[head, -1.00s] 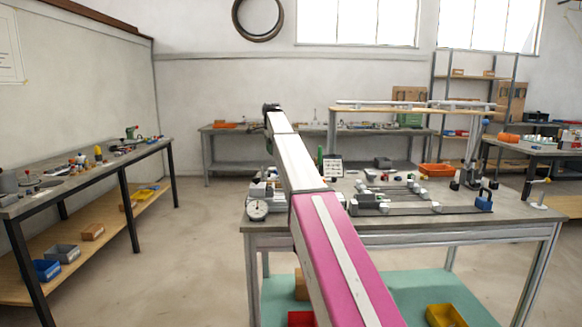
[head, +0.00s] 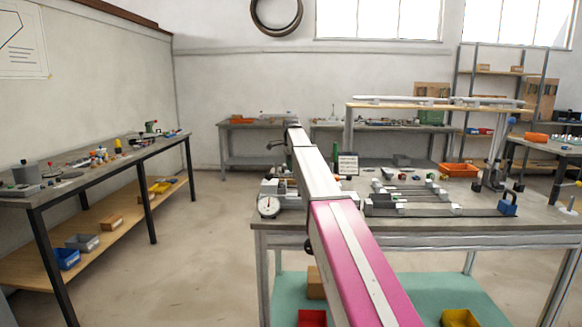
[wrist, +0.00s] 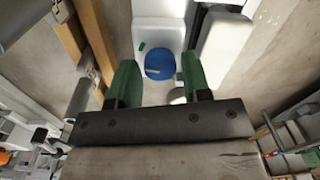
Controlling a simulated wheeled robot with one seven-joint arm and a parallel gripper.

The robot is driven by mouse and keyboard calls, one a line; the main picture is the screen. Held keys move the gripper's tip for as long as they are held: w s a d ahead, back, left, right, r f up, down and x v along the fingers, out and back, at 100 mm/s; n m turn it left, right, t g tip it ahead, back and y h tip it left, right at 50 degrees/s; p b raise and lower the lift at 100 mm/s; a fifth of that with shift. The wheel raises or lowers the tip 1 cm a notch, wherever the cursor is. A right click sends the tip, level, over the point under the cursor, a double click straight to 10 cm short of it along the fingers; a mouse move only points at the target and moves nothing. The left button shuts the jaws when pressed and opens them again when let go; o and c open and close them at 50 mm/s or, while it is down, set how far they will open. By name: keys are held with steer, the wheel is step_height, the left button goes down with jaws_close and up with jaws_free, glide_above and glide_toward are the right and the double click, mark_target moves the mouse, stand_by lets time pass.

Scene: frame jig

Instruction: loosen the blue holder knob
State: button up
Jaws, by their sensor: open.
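The blue knob (wrist: 160,64) shows in the wrist view as a round blue disc with a pale mark on it. It sits on a white block-like holder (wrist: 150,32). My gripper (wrist: 160,78) has two green fingers, apart, one on either side of the knob in the picture. The knob appears a little beyond the fingertips, and I see no contact. Between the fingers there is nothing held. In the head view my arm reaches forward over the left part of the workbench (head: 400,226), and I cannot make out the knob or the gripper's fingers there.
A dial gauge (head: 268,206) stands at the bench's left front corner. Rails with a blue clamp (head: 508,204) lie to the right, with an orange bin (head: 460,170) behind. In the wrist view a wooden bar (wrist: 92,40) runs left of the fingers.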

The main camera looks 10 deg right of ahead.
steer(key=shift+f, duration=0.25)
steer(key=c, duration=0.6)
steer(key=shift+c, duration=0.2)
